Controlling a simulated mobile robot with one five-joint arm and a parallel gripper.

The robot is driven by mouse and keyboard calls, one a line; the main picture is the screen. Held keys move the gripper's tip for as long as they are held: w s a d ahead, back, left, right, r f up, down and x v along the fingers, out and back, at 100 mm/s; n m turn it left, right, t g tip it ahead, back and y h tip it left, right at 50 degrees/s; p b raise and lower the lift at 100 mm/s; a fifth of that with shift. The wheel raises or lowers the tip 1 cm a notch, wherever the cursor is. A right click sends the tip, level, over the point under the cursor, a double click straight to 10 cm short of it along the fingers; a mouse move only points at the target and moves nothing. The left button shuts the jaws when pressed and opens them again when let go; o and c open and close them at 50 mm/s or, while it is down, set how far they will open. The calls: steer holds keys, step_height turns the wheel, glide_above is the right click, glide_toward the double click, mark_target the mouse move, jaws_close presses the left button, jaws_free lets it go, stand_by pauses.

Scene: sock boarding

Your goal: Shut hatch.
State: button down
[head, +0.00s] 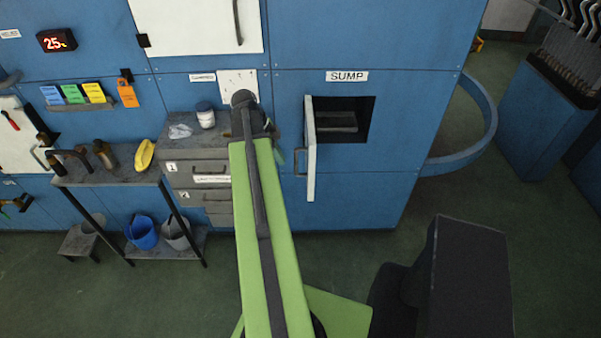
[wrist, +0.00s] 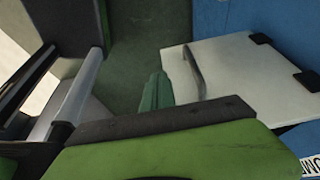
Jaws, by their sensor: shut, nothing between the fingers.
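The white hatch door (head: 311,150) stands open, swung out from the left side of the dark sump opening (head: 362,118) in the blue wall. In the wrist view the hatch door (wrist: 235,75) shows its outer face, with a grey handle (wrist: 195,72) near its free edge and two black hinges at the far edge. My gripper (head: 279,156) is just left of the door, mostly hidden behind my arm in the head view. In the wrist view my gripper (wrist: 156,92) shows as shut green fingers beside the handle, empty. I cannot tell whether they touch the door.
A grey drawer unit (head: 192,165) stands left of my arm, with a white jar (head: 205,116) on top. A shelf (head: 110,178) holds a yellow item and tools, with buckets below. A blue curved rail (head: 470,160) is at the right. The floor (head: 345,255) below the hatch is clear.

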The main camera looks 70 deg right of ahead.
steer(key=s+d+f+b, duration=0.2)
steer(key=s+f+b, duration=0.5)
steer(key=f+b, duration=0.2)
steer(key=shift+d+f, duration=0.15)
steer(key=shift+d, duration=0.25)
